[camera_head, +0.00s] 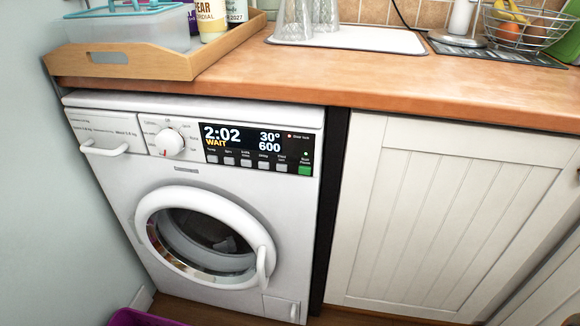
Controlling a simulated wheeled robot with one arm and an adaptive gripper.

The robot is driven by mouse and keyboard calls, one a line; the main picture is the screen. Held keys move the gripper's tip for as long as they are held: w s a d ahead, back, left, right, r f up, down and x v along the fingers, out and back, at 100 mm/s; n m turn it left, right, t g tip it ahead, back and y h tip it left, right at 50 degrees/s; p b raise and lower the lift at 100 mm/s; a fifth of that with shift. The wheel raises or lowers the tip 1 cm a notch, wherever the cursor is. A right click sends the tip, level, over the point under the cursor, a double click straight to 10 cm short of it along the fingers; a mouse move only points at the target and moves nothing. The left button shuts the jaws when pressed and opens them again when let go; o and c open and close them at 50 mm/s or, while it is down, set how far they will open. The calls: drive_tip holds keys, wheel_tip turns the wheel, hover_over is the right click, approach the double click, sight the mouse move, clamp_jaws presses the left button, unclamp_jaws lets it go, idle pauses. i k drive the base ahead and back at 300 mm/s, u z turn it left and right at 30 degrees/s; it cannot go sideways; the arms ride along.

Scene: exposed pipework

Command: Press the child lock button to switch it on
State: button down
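A white washing machine (215,185) stands under the wooden worktop at the left. Its black control panel (257,147) shows 2:02, WAIT, 30° and 600. A row of small grey buttons runs along the panel's lower edge, with tiny labels above them. The last grey one, beside the green start button (305,171), appears to be the child lock button (281,168); its label is hard to read. A small red light is lit at the panel's upper right, and a green light above the green button. My gripper is not in view.
The worktop (400,85) overhangs the machine. A wooden tray (125,62) with a plastic box and bottles sits above it. The round door (205,237) is shut. A white cupboard (430,210) stands to the right. A purple object (140,318) is on the floor.

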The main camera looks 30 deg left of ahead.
sight(282, 168)
drive_tip(key=k, duration=0.8)
drive_tip(key=u, duration=2.55)
